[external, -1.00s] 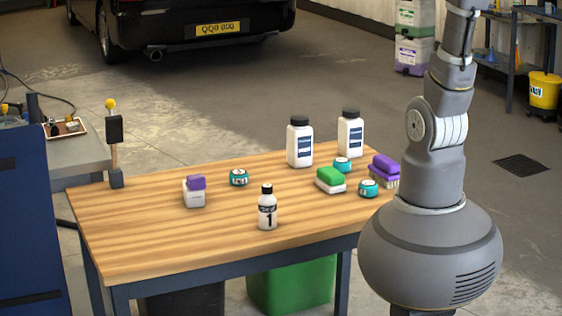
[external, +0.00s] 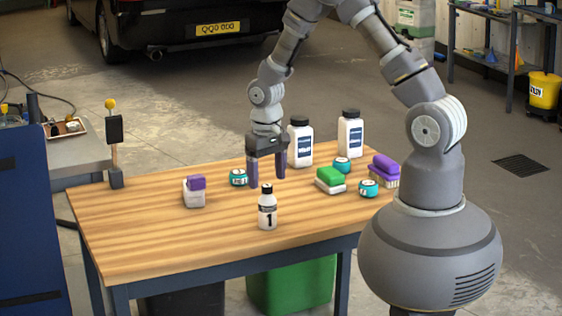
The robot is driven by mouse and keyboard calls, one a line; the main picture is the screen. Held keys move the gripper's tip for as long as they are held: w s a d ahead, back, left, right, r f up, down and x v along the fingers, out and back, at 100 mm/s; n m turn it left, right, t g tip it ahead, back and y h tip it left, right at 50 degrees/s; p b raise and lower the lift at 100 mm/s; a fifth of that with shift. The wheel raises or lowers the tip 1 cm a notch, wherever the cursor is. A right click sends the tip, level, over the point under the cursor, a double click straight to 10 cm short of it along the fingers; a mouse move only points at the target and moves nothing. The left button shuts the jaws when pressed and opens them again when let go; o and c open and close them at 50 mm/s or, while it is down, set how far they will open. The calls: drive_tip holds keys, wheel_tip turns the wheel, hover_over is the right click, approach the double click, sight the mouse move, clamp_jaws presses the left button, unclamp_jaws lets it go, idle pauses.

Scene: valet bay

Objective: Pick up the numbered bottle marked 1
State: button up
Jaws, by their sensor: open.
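The bottle marked 1 (external: 268,211) stands upright near the front middle of the wooden table. Nothing is between the fingers that I can see apart from the cap's outline below.
Two white bottles with black caps (external: 351,134) stand at the back. A purple-topped white block (external: 194,193) is on the left. The table's front left (external: 140,240) is clear.

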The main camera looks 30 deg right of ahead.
sight(267, 192)
wheel_tip(267, 192, down, 8)
drive_tip(key=b, duration=0.3)
drive_tip(key=shift+w+d+r+b, duration=0.1)
drive_tip(key=shift+b, duration=0.2)
drive_tip(key=shift+r, duration=0.15)
drive_tip(key=c, duration=1.2)
drive_tip(key=shift+c, duration=0.2)
drive_tip(key=shift+r, duration=0.1)
